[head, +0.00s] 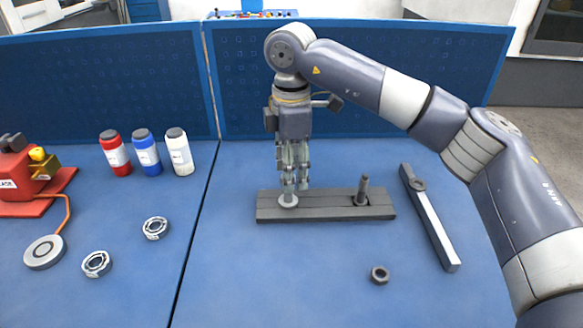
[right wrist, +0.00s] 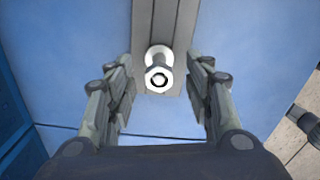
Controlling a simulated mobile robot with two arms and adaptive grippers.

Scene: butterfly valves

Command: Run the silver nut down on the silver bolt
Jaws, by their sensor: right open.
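The silver bolt (right wrist: 159,58) stands at the left end of a dark grey bar, with a pale round flange (head: 288,202) at its foot. The silver nut (right wrist: 159,79) is at the bolt's upper end in the right wrist view; its depth on the thread is unclear. My right gripper (head: 291,184) points straight down over this end of the bar. In the right wrist view its fingers (right wrist: 160,82) are open, one on each side of the nut with a gap. In the head view the fingers hide most of the bolt and nut. My left gripper is out of view.
The dark bar (head: 325,212) also carries a dark bolt (head: 364,190) at its right end. A dark nut (head: 380,274) and a long grey tool (head: 432,222) lie to the right. Several bottles (head: 147,153) and rings (head: 97,264) stand left. Blue panels close the back.

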